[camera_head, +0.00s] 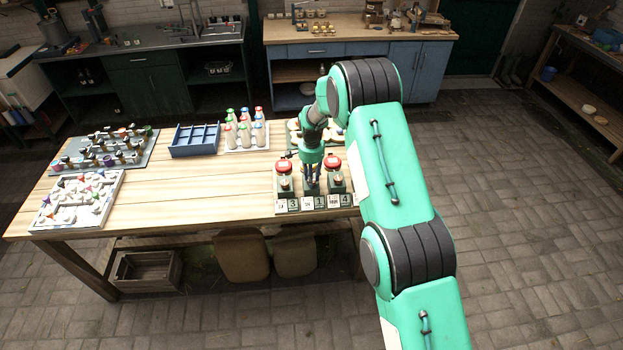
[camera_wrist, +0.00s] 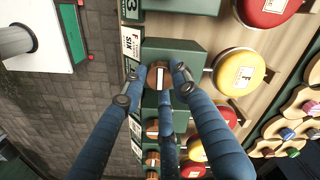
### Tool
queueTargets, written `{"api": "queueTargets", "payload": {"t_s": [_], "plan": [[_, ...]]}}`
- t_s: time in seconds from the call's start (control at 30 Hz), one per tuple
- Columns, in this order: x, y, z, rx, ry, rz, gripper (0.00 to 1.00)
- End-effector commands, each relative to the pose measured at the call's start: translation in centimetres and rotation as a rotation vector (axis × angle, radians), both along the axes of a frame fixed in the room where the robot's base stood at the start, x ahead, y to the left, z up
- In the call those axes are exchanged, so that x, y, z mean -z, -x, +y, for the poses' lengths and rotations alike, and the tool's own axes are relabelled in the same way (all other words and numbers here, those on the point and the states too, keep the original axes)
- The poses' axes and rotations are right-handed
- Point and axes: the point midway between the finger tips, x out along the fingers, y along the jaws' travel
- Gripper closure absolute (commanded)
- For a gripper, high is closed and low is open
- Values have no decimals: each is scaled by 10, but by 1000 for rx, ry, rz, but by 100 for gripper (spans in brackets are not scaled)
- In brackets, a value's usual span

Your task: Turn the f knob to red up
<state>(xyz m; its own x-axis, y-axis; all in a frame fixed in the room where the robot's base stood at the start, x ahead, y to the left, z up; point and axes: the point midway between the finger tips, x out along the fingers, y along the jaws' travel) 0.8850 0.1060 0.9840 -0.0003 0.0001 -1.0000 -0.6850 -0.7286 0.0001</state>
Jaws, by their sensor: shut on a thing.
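The f knob (camera_wrist: 159,76) is a round brown knob with a pale bar across its face, on a dark green block (camera_wrist: 190,50) in the wrist view. A card beside the block (camera_wrist: 131,45) reads F and SIX. A yellow disc marked F (camera_wrist: 240,77) faces up on the block's other side. My gripper (camera_wrist: 158,80) has its blue fingers around the knob, shut on it. The pale bar runs roughly up and down in the wrist view. In the head view my gripper (camera_head: 312,184) is at the middle unit of the row and hides its knob.
Red-topped units (camera_head: 284,168) (camera_head: 333,161) stand close on both sides of my gripper. White bottles with coloured caps (camera_head: 245,133) and a blue divided tray (camera_head: 195,141) stand further left. The middle left of the wooden table (camera_head: 190,188) is clear.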

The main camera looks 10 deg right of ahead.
Motion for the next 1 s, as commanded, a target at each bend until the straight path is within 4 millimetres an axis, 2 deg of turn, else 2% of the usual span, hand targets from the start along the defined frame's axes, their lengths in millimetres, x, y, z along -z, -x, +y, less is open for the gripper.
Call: {"api": "queueTargets", "payload": {"t_s": [0.37,1.0], "plan": [[2,0,0,-197,1,-1,97],[1,-1,0,-791,0,-1,97]]}}
